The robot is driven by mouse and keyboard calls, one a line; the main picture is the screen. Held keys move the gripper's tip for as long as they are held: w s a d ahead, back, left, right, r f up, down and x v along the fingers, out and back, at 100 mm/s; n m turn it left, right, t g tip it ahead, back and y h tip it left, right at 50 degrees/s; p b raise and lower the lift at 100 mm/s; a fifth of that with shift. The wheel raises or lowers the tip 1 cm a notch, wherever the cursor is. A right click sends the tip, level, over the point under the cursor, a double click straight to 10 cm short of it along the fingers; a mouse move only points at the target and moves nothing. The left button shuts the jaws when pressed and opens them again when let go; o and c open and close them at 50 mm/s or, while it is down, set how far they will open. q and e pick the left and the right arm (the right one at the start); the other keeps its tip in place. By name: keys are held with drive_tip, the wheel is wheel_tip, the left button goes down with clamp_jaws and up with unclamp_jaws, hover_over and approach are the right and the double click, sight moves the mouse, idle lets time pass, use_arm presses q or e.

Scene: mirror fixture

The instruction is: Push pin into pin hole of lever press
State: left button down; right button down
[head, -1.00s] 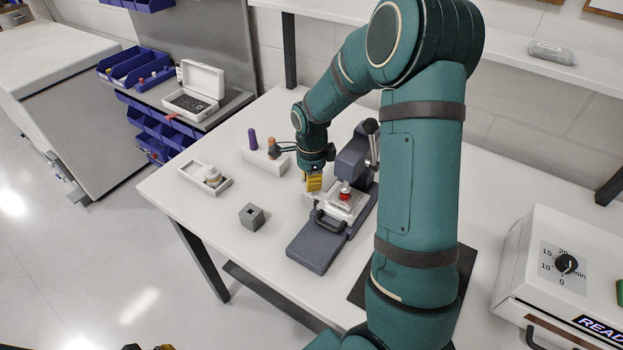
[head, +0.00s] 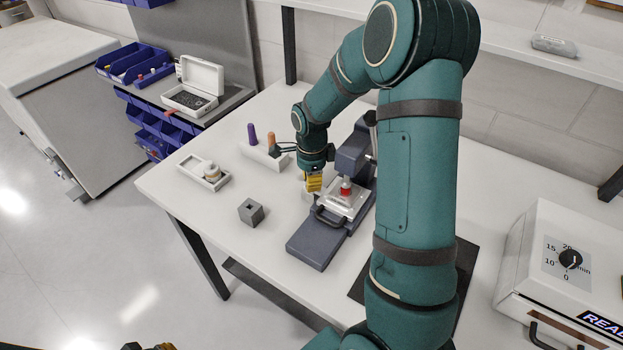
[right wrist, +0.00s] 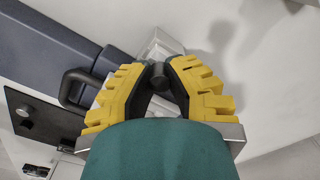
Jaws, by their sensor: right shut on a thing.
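The lever press (head: 318,243) stands on the white table, with a dark blue-grey base, a silver plate and a small red part (head: 346,193) on it. Its lever is mostly hidden behind my right arm. My right gripper (head: 313,184) has yellow fingers and points down close beside the press, on its left. In the right wrist view its fingertips are shut on a small dark cylinder (right wrist: 159,76), likely the pin, beside a pale block (right wrist: 161,44). The pin hole cannot be made out. Only a sliver of my left gripper (head: 148,346) shows at the bottom edge.
A white holder (head: 262,158) with a purple and an orange peg stands behind the gripper. A timer box (head: 540,225) stands at right. The table's front left is clear.

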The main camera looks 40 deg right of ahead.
drive_tip(key=c, duration=1)
unclamp_jaws()
drive_tip(key=shift+o, duration=0.2)
wheel_tip(320, 180, up, 12)
